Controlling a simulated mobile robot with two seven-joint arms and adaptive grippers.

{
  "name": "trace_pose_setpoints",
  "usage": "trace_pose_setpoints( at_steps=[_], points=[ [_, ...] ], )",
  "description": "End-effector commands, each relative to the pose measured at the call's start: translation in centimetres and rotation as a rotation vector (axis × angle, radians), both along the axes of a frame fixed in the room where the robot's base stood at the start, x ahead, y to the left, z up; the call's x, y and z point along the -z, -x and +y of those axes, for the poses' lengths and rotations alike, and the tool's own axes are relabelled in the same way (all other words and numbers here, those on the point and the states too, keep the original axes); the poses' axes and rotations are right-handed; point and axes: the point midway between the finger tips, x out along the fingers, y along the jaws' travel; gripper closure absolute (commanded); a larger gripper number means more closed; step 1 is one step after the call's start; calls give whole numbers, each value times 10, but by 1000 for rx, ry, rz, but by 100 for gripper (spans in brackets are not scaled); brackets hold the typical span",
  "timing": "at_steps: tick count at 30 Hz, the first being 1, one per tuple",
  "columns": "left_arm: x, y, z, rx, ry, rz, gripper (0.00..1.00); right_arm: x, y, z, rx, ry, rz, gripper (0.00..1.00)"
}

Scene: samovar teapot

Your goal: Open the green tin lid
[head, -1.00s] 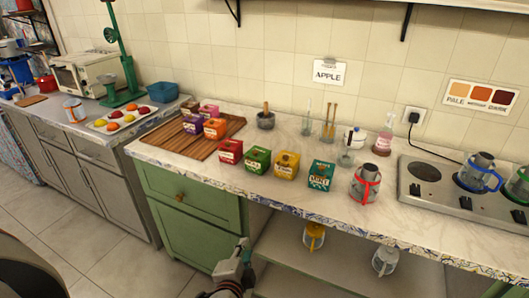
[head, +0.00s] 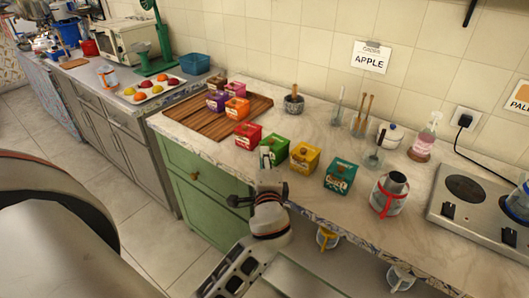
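The green tin (head: 276,148) stands on the marble counter, in a row between the red tin (head: 248,135) and the yellow tin (head: 304,158). Its lid looks in place. My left gripper (head: 266,160) is at the front of the green tin and overlaps its front left side in the head view. I cannot tell if it touches the tin. The fingertips are small and partly hidden by the wrist, so open or shut is unclear. My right gripper is out of view.
A teal tin (head: 341,176) and a metal pot with red handle (head: 389,194) stand to the right, then the stove (head: 465,200). A wooden board (head: 212,122) with several tins lies behind left.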

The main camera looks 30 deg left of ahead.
Motion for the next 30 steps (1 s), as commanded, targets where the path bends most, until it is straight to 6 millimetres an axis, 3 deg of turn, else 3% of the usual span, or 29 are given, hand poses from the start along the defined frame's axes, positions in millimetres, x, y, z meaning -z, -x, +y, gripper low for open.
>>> trace_pose_setpoints(
  at_steps=[6,17,19,20,30],
  points=[
    [2,-20,14,1,1,-1,79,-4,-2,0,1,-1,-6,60],
    [3,-24,17,2,2,0,79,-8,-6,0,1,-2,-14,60],
    [3,-24,17,2,2,0,97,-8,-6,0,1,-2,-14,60],
    [3,-24,17,2,2,0,100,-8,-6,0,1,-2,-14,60],
    [2,-27,17,2,2,0,100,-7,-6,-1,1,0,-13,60]
  ],
)
